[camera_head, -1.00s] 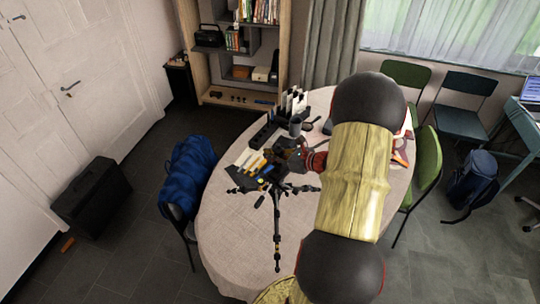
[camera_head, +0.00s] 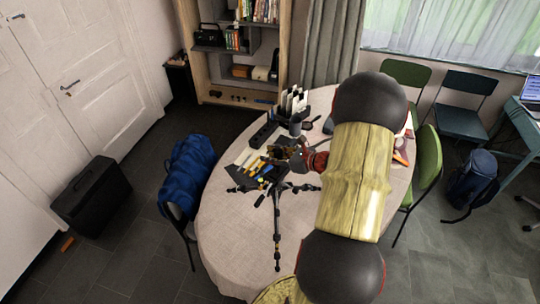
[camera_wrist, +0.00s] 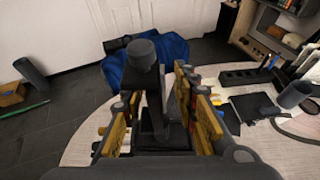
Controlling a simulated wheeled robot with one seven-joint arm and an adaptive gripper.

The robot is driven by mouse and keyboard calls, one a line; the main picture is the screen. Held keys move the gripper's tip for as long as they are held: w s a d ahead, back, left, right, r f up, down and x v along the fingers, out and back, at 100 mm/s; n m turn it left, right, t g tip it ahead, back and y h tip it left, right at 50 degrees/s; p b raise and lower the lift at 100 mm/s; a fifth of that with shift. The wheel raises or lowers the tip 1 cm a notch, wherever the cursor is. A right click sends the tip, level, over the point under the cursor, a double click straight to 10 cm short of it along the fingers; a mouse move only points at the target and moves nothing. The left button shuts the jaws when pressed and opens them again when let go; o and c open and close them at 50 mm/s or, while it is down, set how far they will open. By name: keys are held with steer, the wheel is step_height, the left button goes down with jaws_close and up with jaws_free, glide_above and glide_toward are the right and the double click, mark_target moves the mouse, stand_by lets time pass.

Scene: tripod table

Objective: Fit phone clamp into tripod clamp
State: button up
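In the head view a black tripod (camera_head: 277,225) stands on the round table with its legs spread. My gripper (camera_head: 287,152) is at the tripod's upper part, and the clamp area there is small and partly hidden. In the wrist view my gripper's yellow-padded fingers (camera_wrist: 163,112) stand apart on both sides of a dark upright part (camera_wrist: 153,95) with a round black knob (camera_wrist: 143,54) on top. I cannot tell whether this part is the phone clamp or belongs to the tripod, nor whether both fingers press on it.
The table (camera_head: 230,240) has bare room at its front left. Behind the tripod are a black rack (camera_head: 264,135), a dark cup (camera_head: 295,128) and white upright pieces (camera_head: 293,102). A blue bag (camera_head: 188,172) rests on a chair at the left. A green chair (camera_head: 427,165) stands at the right.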

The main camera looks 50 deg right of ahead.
steer(key=v, duration=1.1)
steer(key=shift+s, duration=0.25)
steer(key=shift+d+r, duration=0.1)
steer(key=shift+d, duration=0.05)
steer(key=s+a+f+n+g+y+b, duration=0.1)
steer(key=s+a+n+g, duration=0.35)
steer(key=a+n, duration=0.45)
steer(key=s+a+f+n+g+y+b, duration=0.1)
steer(key=s+a+f+n+g, duration=0.15)
steer(key=a+n+g, duration=0.45)
steer(key=a+r+n+t+h+b, duration=0.1)
steer(key=a+r+n+t+b, duration=0.1)
steer(key=a+r+n, duration=0.3)
steer(key=a+r+n+t+h+b, duration=0.1)
steer(key=a+r+n+b, duration=0.3)
steer(key=a+n, duration=0.9)
steer(key=w+a+r+h, duration=0.1)
steer(key=a, duration=0.2)
steer(key=shift+r+n+t+h+b, duration=0.3)
steer(key=shift+t+b, duration=0.05)
steer(key=shift+b, duration=0.05)
